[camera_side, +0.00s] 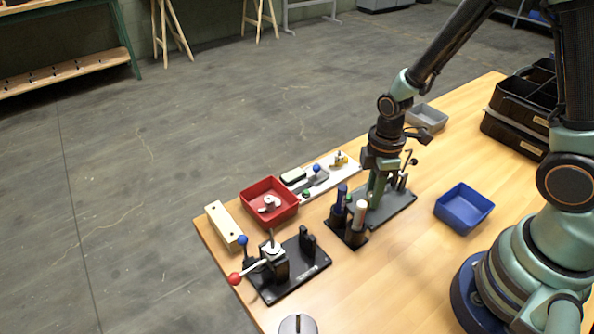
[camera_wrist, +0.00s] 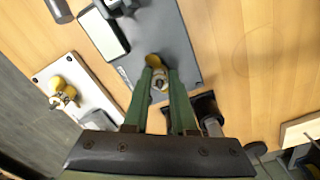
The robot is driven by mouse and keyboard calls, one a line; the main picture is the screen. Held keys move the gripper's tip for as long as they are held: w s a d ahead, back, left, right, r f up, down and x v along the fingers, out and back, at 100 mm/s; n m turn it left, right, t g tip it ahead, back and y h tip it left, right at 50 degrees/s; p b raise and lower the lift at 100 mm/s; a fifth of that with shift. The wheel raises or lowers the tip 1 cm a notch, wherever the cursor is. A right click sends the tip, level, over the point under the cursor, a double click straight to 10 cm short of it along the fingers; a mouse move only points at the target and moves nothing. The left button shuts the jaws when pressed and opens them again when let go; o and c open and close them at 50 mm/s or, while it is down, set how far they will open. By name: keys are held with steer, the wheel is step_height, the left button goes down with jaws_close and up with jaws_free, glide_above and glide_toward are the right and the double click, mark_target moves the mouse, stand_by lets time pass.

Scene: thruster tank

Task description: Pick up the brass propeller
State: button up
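My gripper (camera_wrist: 161,74) points down over a dark grey plate (camera_wrist: 172,25), its two green fingers a small gap apart. A small piece with a rounded brass-coloured part (camera_wrist: 154,60) and a silvery part shows at the fingertips in the wrist view. I cannot tell whether the fingers touch it or whether it is a propeller. In the side view my gripper (camera_side: 374,203) hides this piece. Another brass-coloured piece, lobed (camera_wrist: 62,92), sits on a white board left of my gripper. It also shows in the side view (camera_side: 340,158).
A dark holder with upright cylinders (camera_side: 350,222) stands close beside my gripper. A red tray (camera_side: 283,213) holds a pale part. A black fixture with a red-knobbed lever (camera_side: 275,270) stands at front left. A blue tray (camera_side: 464,207) is on the right, with bare wood around it.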

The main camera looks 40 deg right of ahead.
jaws_close()
step_height(320, 180, up, 20)
stand_by(0.7)
